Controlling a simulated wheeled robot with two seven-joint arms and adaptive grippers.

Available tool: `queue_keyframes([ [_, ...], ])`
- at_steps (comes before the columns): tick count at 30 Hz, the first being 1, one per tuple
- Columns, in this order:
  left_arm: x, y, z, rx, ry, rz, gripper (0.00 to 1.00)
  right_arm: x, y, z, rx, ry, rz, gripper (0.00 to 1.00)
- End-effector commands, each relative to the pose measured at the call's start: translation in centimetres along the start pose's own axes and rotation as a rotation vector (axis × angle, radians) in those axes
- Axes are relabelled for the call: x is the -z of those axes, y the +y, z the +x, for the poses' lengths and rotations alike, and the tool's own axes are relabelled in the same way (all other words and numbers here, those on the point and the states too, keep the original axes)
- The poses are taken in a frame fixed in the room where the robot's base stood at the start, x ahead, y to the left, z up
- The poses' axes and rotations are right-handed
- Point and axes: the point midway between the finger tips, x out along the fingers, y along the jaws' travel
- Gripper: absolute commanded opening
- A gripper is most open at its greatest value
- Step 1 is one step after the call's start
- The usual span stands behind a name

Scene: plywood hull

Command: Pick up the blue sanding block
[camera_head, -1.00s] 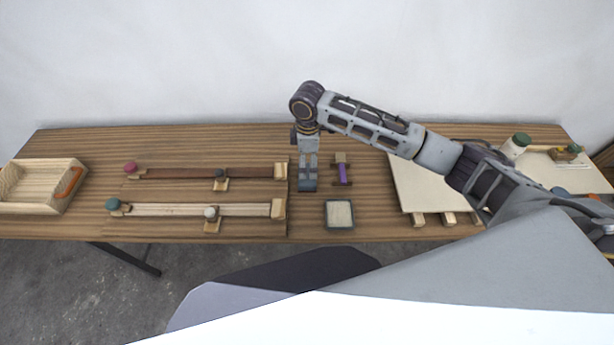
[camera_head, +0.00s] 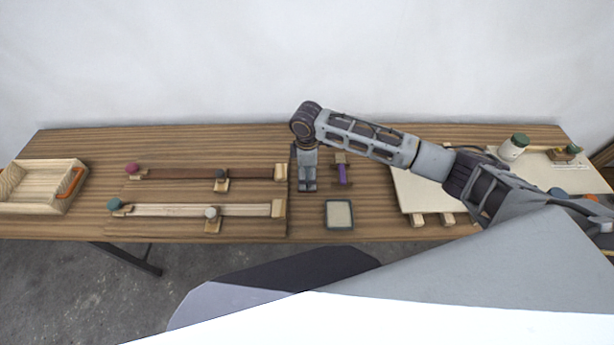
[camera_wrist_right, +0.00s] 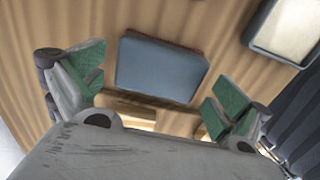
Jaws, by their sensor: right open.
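The blue sanding block (camera_wrist_right: 160,68) lies on the wooden table in the right wrist view, a flat blue top with a brown edge below. My right gripper (camera_wrist_right: 158,92) is open, its green-padded fingers on either side of the block with gaps between. In the head view my right gripper (camera_head: 307,185) points straight down over the table and hides the block. My left gripper is not in view.
A purple-and-wood piece (camera_head: 343,174) lies just right of the gripper, and a dark-rimmed square tray (camera_head: 327,216) is nearer. A pale board (camera_head: 408,190) is farther right.

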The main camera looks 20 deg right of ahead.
Motion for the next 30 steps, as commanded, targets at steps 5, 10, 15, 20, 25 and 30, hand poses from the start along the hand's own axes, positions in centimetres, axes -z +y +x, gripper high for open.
queue_keyframes([
  [5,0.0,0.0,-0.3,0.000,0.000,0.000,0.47,0.0,-0.1,1.7,0.001,-0.001,0.000,1.00],
  [10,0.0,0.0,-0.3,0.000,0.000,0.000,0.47,0.0,0.0,2.1,-0.001,0.000,-0.002,1.00],
  [15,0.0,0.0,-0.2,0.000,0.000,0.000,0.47,0.0,0.0,2.1,0.000,0.000,-0.002,1.00],
  [20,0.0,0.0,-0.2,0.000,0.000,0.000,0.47,0.0,0.0,2.1,0.000,0.000,-0.001,1.00],
  [25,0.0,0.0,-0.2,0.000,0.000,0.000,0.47,0.0,0.0,2.1,0.000,0.000,-0.001,0.86],
  [30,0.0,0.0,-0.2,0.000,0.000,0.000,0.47,0.0,0.0,2.1,0.000,0.000,-0.001,0.64],
])
